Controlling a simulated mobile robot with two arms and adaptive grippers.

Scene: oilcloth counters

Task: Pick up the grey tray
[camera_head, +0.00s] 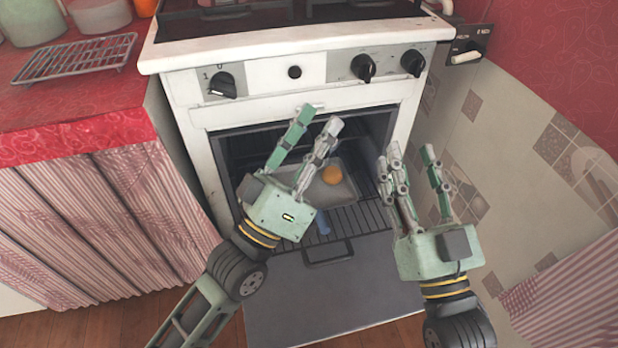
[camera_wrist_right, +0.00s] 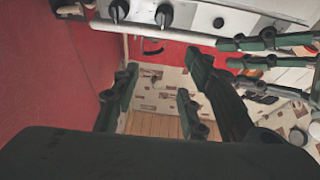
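The grey tray (camera_head: 340,190) sits on the wire rack inside the open oven, with an orange round thing (camera_head: 332,174) in it. My left gripper (camera_head: 318,128) is open and empty, its fingers pointing up in front of the oven opening and covering the tray's left part. My right gripper (camera_head: 411,165) is open and empty, to the right of the tray near the oven's right side. In the right wrist view, the right gripper's dark fingers (camera_wrist_right: 160,95) are spread with nothing between them. The tray is not clear in that view.
The oven door (camera_head: 340,290) is folded down in front of the white stove (camera_head: 290,80). A blue thing (camera_head: 322,222) shows near the rack's front, partly hidden. A wire rack (camera_head: 75,60) lies on the red counter at left. A tiled wall stands close on the right.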

